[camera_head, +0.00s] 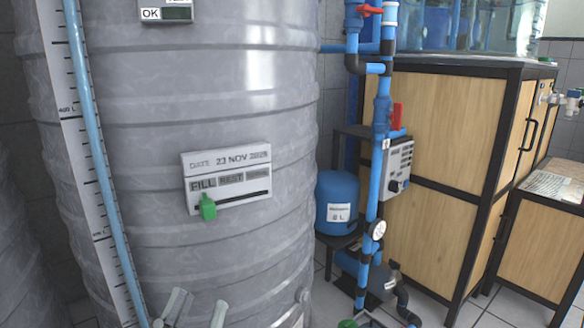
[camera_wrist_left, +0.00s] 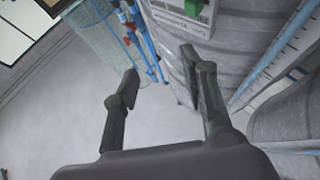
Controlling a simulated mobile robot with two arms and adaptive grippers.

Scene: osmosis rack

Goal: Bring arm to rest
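My left gripper (camera_head: 196,306) shows at the bottom edge of the head view, in front of the lower part of the big grey ribbed tank (camera_head: 240,90). In the left wrist view its two dark fingers (camera_wrist_left: 160,68) are spread apart with nothing between them. The grey tank (camera_wrist_left: 222,55) fills the upper right of that view, apart from most of the grip space. A white date panel (camera_head: 245,160) with a green slider (camera_head: 207,207) sits on the tank, above my left gripper. The slider is at the panel's left end, under FILL. My right gripper is not seen.
Blue pipes (camera_head: 376,160) with red valve handles stand right of the tank, beside a blue pressure vessel (camera_head: 337,200). A wooden cabinet (camera_head: 430,150) with a black frame stands behind them. A level scale (camera_head: 82,150) runs down the tank's left side. Open floor (camera_wrist_left: 60,120) shows in the wrist view.

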